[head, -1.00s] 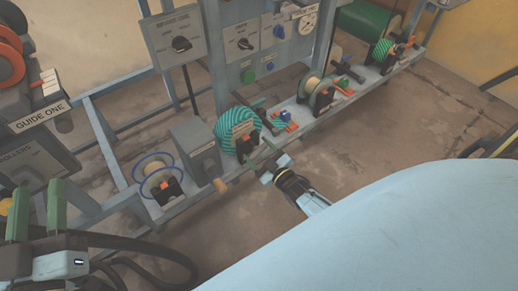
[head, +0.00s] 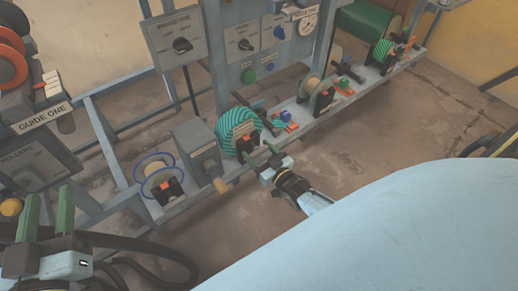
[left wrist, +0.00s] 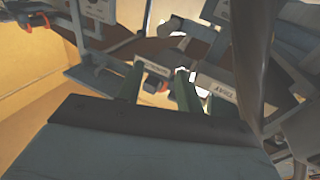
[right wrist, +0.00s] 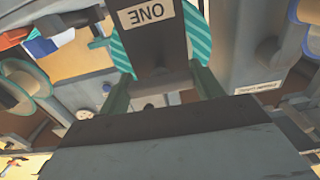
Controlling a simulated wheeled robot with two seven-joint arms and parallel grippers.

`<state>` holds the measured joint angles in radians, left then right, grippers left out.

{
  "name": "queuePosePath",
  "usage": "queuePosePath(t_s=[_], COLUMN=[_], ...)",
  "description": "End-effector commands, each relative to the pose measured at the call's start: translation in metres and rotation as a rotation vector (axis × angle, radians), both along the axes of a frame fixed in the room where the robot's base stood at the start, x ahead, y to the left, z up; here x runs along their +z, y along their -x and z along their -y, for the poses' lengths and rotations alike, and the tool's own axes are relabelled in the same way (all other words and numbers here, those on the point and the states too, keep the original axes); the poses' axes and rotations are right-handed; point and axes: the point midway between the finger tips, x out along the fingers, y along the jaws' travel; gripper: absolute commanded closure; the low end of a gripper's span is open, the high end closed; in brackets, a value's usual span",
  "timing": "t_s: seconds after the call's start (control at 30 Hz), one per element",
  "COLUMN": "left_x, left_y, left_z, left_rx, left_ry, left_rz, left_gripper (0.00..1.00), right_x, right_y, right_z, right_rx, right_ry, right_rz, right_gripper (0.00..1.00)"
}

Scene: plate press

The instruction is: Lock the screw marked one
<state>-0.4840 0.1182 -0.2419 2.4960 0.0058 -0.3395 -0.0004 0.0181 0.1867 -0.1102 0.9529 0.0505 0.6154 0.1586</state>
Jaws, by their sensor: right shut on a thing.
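In the right wrist view a dark block with the upside-down label ONE (right wrist: 147,14) stands just beyond my right gripper (right wrist: 160,82). The green fingers lie either side of a grey part below that block, and the gripper is shut on this part, which I take for the screw marked one. In the head view my right gripper (head: 264,156) is beside the green striped roll (head: 226,128) on the rail; its fingers partly hide the held part. My left gripper (head: 47,210) is at the lower left of the head view, open and empty, its green fingers apart.
Further rolls (head: 318,92) stand along the rail to the right. Panels with dials (head: 181,44) rise behind. The floor in front is clear.

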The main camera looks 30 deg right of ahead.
Motion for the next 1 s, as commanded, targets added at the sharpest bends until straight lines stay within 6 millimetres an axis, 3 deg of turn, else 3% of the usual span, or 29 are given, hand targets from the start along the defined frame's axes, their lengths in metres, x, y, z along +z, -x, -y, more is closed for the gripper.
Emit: queuePosePath(t_s=[0.27, 0.3, 0.43, 0.8, 1.0], left_x=[0.000, 0.000, 0.000, 0.000, -0.025], left_y=[0.000, 0.000, 0.000, 0.000, 0.001], left_z=[0.000, 0.000, 0.000, -0.001, -0.007], left_rx=[0.001, 0.001, 0.001, 0.001, 0.014], left_ry=[0.000, 0.000, 0.000, -0.002, -0.048], left_rz=[-0.001, -0.001, 0.000, -0.008, -0.157], left_gripper=[0.64, 0.64, 0.64, 0.64, 0.64], right_x=[0.000, 0.000, 0.000, 0.000, 0.001], right_y=[0.000, 0.000, 0.000, 0.003, 0.019], right_z=[0.000, 0.000, 0.000, 0.000, 0.001], right_rx=[-0.002, -0.002, -0.002, -0.001, -0.001], right_ry=[-0.009, -0.009, -0.007, -0.004, -0.003], right_rz=[-0.002, -0.002, -0.002, -0.001, -0.001], right_gripper=[0.57, 0.29, 0.13, 0.13, 0.13])
